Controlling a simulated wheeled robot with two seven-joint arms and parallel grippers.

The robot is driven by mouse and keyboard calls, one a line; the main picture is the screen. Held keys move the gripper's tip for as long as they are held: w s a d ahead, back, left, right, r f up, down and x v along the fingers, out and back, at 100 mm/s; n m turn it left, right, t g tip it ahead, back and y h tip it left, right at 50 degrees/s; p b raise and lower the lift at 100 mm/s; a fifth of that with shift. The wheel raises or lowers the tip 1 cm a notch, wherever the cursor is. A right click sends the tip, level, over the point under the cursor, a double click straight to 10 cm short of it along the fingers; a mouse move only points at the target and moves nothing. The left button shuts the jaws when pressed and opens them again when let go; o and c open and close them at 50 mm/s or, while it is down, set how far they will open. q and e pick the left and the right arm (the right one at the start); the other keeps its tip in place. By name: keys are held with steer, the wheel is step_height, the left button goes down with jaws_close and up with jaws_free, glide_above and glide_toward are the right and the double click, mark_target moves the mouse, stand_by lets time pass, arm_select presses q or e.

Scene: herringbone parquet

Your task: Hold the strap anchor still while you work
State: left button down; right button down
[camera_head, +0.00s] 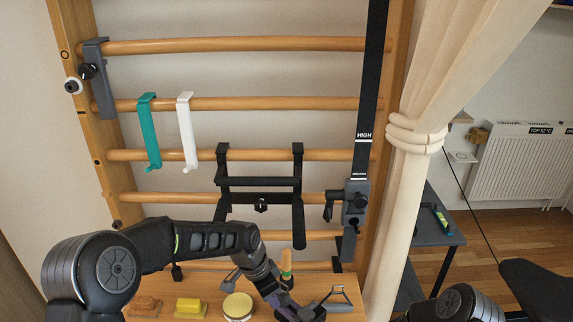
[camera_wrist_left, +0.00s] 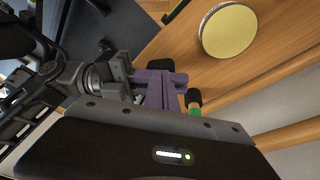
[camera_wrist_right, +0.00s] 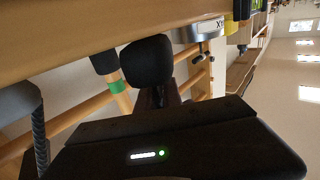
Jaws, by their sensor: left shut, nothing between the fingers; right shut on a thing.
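The strap anchor (camera_head: 355,205) is a grey clamp with black knobs at the right end of the wall bars. A black strap (camera_head: 366,115) marked HIGH runs up from it. My left gripper (camera_head: 300,312) is low over the bench, below and left of the anchor, apart from it. Its purple fingers (camera_wrist_left: 162,88) are shut and empty in the left wrist view. A green-banded handle (camera_head: 286,262) stands close by it. My right gripper (camera_wrist_right: 158,98) shows only partly in the right wrist view, shut, with a black rounded thing (camera_wrist_right: 147,62) at its fingers. Its grip is mostly hidden.
The wooden bench (camera_head: 215,285) holds a brown block (camera_head: 145,306), a yellow block (camera_head: 190,308) and a round lidded tin (camera_head: 238,307). A black bracket (camera_head: 260,182), teal hook (camera_head: 149,130) and white hook (camera_head: 187,130) hang on the bars. A curtain (camera_head: 400,190) hangs right of the anchor.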

arm_select(q)
steer(key=shift+w+d, duration=0.25)
steer(key=shift+d, duration=0.1)
stand_by(0.7)
steer(key=shift+w+a, duration=0.1)
steer(key=shift+w, duration=0.15)
arm_select(e)
steer(key=shift+s+a+r, duration=0.1)
steer(key=shift+s+a, duration=0.05)
steer(key=shift+a, duration=0.05)
arm_select(q)
steer(key=shift+s+a, duration=0.25)
steer(key=shift+a, duration=0.05)
steer(key=shift+r, duration=0.15)
arm_select(e)
steer(key=shift+d, duration=0.1)
steer(key=shift+d, duration=0.1)
arm_select(q)
steer(key=v, duration=0.3)
steer(key=d+v, duration=0.1)
steer(key=v, duration=0.1)
steer(key=shift+w+a+r, duration=0.15)
steer(key=shift+w+r, duration=0.1)
steer(key=shift+r, duration=0.2)
